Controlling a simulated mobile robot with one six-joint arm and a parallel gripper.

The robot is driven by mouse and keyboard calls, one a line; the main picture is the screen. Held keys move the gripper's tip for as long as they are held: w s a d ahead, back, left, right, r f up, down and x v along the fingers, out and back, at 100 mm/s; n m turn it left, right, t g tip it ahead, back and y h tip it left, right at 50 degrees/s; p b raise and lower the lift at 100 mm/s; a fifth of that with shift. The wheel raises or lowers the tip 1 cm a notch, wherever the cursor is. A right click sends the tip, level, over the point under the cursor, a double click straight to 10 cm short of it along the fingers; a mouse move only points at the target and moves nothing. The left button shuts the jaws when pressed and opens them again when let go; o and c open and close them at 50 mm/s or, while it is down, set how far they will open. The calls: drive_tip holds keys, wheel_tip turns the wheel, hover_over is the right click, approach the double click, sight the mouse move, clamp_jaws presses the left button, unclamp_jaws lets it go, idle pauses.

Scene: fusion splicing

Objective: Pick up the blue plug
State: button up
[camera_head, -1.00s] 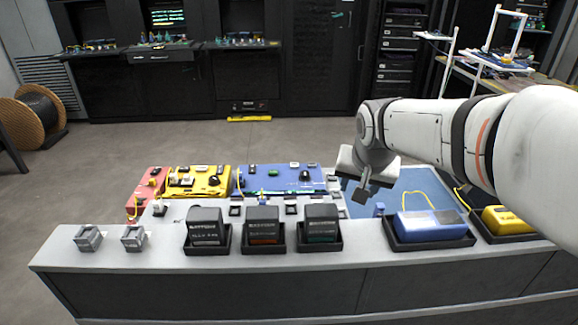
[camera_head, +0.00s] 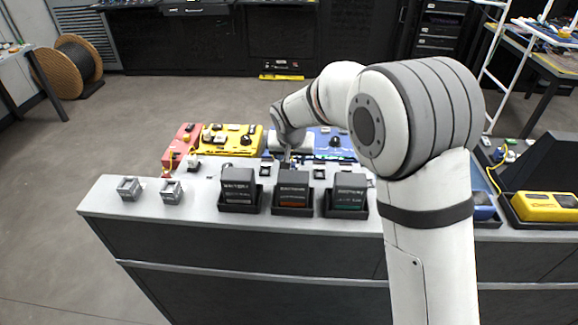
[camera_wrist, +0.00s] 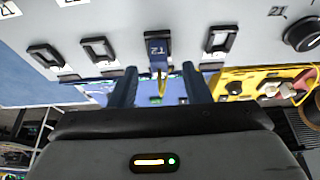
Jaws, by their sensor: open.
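The blue plug (camera_wrist: 157,45), labelled T2, sits in the light grey panel in the wrist view. A yellow cable (camera_wrist: 160,85) runs from its lower end. My gripper (camera_wrist: 160,75) is open, with one finger on each side of the cable, and its tips are just short of the plug in the picture. I see no contact. In the head view my gripper (camera_head: 287,157) points down at the panel behind the middle battery block, and the plug there is mostly hidden by it.
Empty framed sockets (camera_wrist: 100,48) and (camera_wrist: 218,40) flank the plug. A black knob (camera_wrist: 304,36) is at the right. Battery blocks (camera_head: 292,188) stand in front of my gripper. Yellow (camera_head: 230,137) and blue (camera_head: 335,143) units lie behind. Grey clips (camera_head: 130,188) stand at the left.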

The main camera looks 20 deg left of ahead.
drive_tip(key=x, duration=0.3)
drive_tip(key=shift+f, duration=0.1)
drive_tip(key=shift+c, duration=0.2)
clamp_jaws()
